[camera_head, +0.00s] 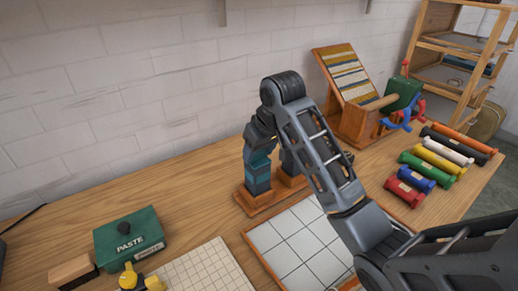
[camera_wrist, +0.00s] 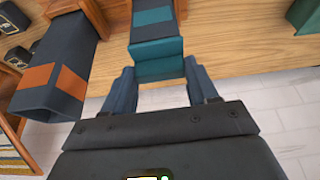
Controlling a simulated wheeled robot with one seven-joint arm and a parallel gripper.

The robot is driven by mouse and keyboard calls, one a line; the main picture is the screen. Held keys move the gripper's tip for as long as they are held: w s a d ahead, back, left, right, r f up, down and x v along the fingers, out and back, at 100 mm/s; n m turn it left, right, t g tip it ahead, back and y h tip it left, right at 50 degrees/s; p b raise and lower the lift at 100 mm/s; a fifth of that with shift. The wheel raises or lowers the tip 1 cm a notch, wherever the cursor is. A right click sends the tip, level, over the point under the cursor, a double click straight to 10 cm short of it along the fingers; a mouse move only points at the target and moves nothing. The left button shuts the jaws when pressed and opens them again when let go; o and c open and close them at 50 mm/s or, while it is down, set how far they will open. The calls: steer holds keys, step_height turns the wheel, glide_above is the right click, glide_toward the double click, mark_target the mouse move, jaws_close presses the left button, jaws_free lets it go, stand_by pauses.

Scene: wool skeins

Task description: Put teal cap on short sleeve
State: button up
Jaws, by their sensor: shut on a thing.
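The teal cap (camera_wrist: 158,58) sits between the fingers of my gripper (camera_wrist: 160,82), which is shut on it. The cap is in line with the end of a dark sleeve with a teal band (camera_wrist: 153,17) and appears to meet it; how far it is seated I cannot tell. In the head view this sleeve (camera_head: 257,180) stands upright on a wooden base (camera_head: 258,206), with my gripper (camera_head: 260,150) over its top. A second dark sleeve, with an orange band (camera_wrist: 50,76), stands beside it with its open end showing. In the head view it is partly behind my arm.
A green paste box (camera_head: 128,238) stands at the left front. A white gridded board (camera_head: 290,240) lies in front of the sleeves. Several coloured rolls (camera_head: 425,170) lie at the right. A wooden rack with striped wool (camera_head: 345,75) stands at the back.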

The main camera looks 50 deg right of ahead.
stand_by(0.4)
steer(key=o, duration=1.1)
steer(key=shift+o, duration=0.3)
steer(key=shift+o, duration=0.8)
steer(key=shift+r+p, duration=1.3)
steer(key=shift+p, duration=0.15)
steer(key=shift+r, duration=2.2)
